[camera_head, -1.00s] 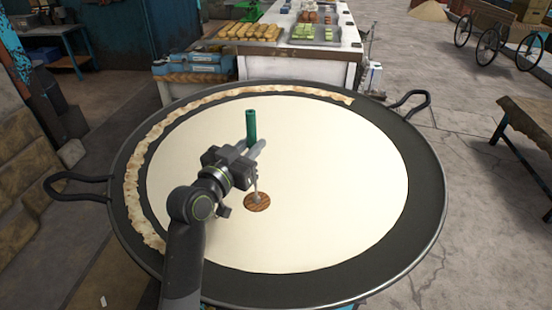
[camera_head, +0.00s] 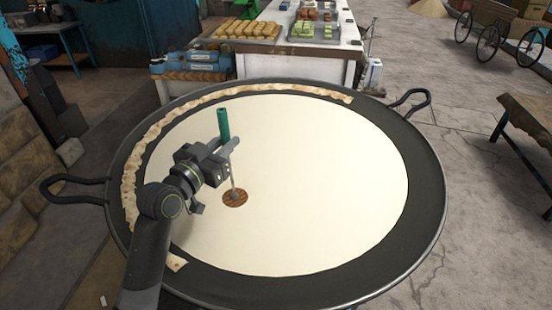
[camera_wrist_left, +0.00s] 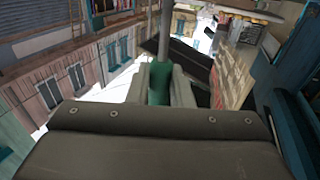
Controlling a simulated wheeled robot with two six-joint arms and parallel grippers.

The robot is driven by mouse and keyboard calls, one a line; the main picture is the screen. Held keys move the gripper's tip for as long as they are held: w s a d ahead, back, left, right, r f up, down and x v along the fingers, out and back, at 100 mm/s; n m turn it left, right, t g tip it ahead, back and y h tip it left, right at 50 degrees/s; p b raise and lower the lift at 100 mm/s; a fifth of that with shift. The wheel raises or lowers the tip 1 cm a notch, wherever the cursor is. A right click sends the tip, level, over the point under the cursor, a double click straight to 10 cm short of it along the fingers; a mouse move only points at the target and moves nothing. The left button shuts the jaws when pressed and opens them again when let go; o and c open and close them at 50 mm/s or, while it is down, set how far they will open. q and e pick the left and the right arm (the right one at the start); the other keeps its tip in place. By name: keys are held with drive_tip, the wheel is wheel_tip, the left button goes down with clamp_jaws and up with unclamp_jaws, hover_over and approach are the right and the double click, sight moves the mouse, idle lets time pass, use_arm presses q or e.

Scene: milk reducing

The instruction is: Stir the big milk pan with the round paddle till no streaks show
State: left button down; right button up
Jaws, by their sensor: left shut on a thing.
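The big milk pan (camera_head: 425,215) is wide, dark and round, with a loop handle on each side. Pale cream milk (camera_head: 320,190) fills its middle, with an even surface and no streaks that I can make out. My left gripper (camera_head: 228,150) is over the left half of the pan, shut on the green handle (camera_head: 223,122) of the paddle. The handle also shows between the fingers in the left wrist view (camera_wrist_left: 159,82). The paddle's round brown wooden disc (camera_head: 235,198) is at the milk's surface, left of centre. My right gripper is not in view.
A tan, crusty band (camera_head: 130,190) lines the pan's left and far inner wall. Behind the pan stands a white counter (camera_head: 345,60) with trays of sweets. A wooden bench (camera_head: 530,125) is at the right. The right half of the milk is clear.

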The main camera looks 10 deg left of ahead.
sight(220, 111)
use_arm(q)
drive_tip(key=shift+r+p, duration=3.85)
drive_tip(key=shift+r, duration=0.5)
